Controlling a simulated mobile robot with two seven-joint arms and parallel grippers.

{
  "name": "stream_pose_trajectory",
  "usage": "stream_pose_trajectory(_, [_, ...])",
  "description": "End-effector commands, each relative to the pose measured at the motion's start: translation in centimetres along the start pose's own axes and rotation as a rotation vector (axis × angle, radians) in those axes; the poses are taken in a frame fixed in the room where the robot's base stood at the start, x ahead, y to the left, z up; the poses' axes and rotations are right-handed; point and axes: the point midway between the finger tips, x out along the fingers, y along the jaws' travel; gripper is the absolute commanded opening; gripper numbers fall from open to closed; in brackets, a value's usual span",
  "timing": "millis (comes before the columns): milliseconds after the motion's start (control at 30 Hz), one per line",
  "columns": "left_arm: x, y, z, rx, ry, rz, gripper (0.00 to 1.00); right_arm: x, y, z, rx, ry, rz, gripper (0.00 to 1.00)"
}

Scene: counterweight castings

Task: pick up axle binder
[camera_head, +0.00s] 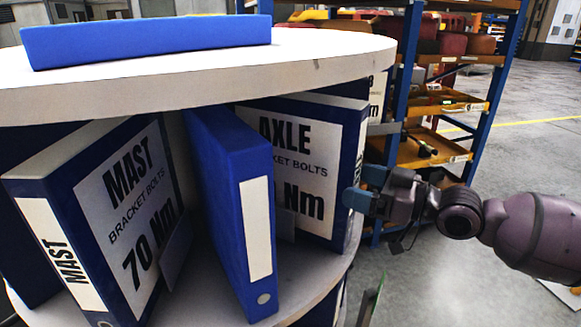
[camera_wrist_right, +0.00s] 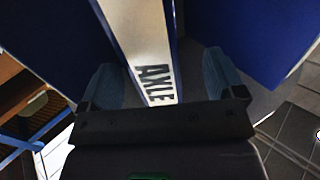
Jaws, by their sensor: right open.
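The axle binder (camera_head: 305,200) is dark blue with a white cover label reading "AXLE ... BOLTS". It stands upright under the round top of a white shelf. My right gripper (camera_head: 358,196) is open at its spine edge in the head view. In the right wrist view the white spine label with "AXLE" (camera_wrist_right: 153,72) lies between the spread fingers of the right gripper (camera_wrist_right: 160,70). The gripper covers part of the spine in the head view. I cannot tell whether the fingers touch it. My left gripper is not in view.
The mast binder (camera_head: 115,205) and a plain blue binder (camera_head: 228,180) stand to the left on the same shelf (camera_head: 205,300). Another blue binder (camera_head: 150,40) lies on the round top (camera_head: 330,58). A blue and orange rack (camera_head: 450,105) stands behind. Floor at the right is open.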

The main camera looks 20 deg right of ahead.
Motion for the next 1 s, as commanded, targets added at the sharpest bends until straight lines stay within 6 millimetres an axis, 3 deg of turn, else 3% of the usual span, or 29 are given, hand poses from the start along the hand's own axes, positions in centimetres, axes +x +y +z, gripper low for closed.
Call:
stream_pose_trajectory(600, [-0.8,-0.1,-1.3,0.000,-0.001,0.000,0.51,4.9,0.8,0.0,0.001,0.002,0.000,0.88])
stream_pose_trajectory(933, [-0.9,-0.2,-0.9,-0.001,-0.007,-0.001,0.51,5.3,0.8,0.1,-0.001,-0.001,0.000,0.88])
stream_pose_trajectory(1000, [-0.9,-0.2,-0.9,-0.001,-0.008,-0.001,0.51,5.2,0.8,0.1,-0.001,0.000,0.000,0.81])
